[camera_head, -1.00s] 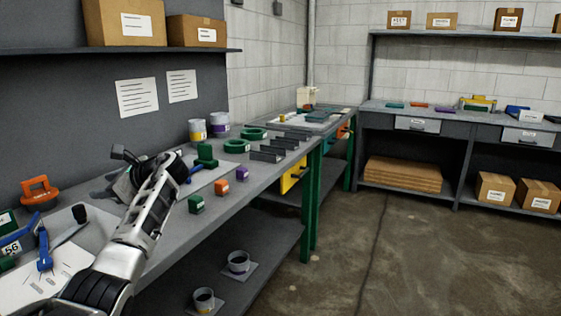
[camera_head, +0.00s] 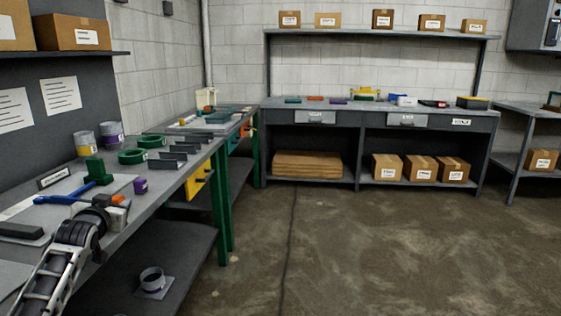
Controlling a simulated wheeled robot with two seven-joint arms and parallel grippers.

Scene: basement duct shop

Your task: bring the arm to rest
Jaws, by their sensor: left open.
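My left arm comes in from the lower left, over the near bench. My left gripper (camera_head: 100,208) is at its upper end, dark and partly hidden by its own wrist, so the fingertips do not show clearly. I see nothing held in it. In the picture it is close beside a small orange block (camera_head: 119,199) on the bench; I cannot tell whether they touch. My right gripper is not in view.
The near bench (camera_head: 160,209) holds a blue-handled tool (camera_head: 75,194), a green block (camera_head: 94,168), a purple block (camera_head: 140,185), green rings (camera_head: 132,156) and cans (camera_head: 86,144). A long back bench (camera_head: 375,115) stands across the room. The concrete floor (camera_head: 390,245) is clear.

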